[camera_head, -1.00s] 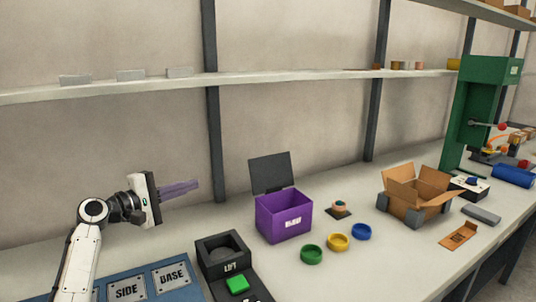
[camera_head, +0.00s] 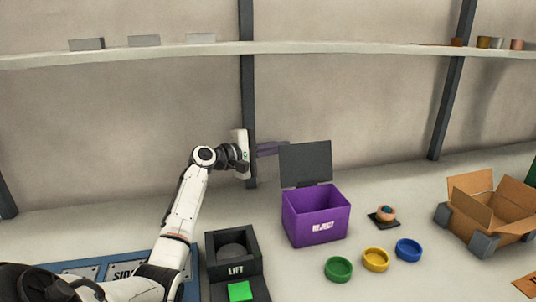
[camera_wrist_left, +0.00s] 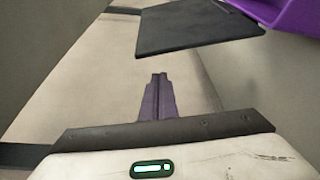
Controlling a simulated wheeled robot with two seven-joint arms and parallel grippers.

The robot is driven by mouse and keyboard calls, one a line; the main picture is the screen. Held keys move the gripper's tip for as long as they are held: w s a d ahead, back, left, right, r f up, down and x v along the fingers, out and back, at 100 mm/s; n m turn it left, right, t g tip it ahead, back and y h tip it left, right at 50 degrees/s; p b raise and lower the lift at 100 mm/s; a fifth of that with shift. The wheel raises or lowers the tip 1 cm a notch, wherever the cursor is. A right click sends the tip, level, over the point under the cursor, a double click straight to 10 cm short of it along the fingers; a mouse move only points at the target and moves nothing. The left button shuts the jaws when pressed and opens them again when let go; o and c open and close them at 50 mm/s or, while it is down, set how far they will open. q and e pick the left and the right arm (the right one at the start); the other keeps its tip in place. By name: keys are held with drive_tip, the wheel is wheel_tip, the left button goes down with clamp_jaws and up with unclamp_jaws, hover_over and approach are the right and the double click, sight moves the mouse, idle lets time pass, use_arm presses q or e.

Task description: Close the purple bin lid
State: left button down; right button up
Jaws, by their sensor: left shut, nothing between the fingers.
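The purple bin (camera_head: 316,218) stands on the bench, marked with white lettering on its front. Its dark grey lid (camera_head: 306,164) stands upright, open, along the bin's back edge. In the left wrist view the lid (camera_wrist_left: 195,30) shows as a dark panel at the top, with a corner of the purple bin (camera_wrist_left: 290,12) at the upper right. My left gripper (camera_head: 284,148) is at the left of the lid, near its upper left edge, with purple fingers shut and empty. In the wrist view the left gripper (camera_wrist_left: 158,78) points toward the wall side, just below the lid panel. My right gripper is not in view.
A black box marked LIFT (camera_head: 233,255) with a green button (camera_head: 240,291) stands left of the bin. Green (camera_head: 338,269), yellow (camera_head: 376,260) and blue (camera_head: 408,250) rings lie to the front right. A cardboard box (camera_head: 492,212) stands further right. The wall shelf (camera_head: 300,47) runs above.

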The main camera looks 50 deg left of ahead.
sight(290, 147)
use_arm(q)
drive_tip(key=d+p, duration=0.1)
drive_tip(key=d+r+p, duration=0.1)
drive_tip(key=d, duration=0.1)
drive_tip(key=shift+d+p, duration=0.3)
drive_tip(key=shift+p, duration=0.1)
drive_tip(key=shift+f, duration=0.1)
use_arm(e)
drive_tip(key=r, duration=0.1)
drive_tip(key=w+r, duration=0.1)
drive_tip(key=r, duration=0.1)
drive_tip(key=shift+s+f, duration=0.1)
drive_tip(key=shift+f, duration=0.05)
use_arm(q)
drive_tip(key=shift+w+d, duration=0.1)
drive_tip(key=shift+d, duration=0.05)
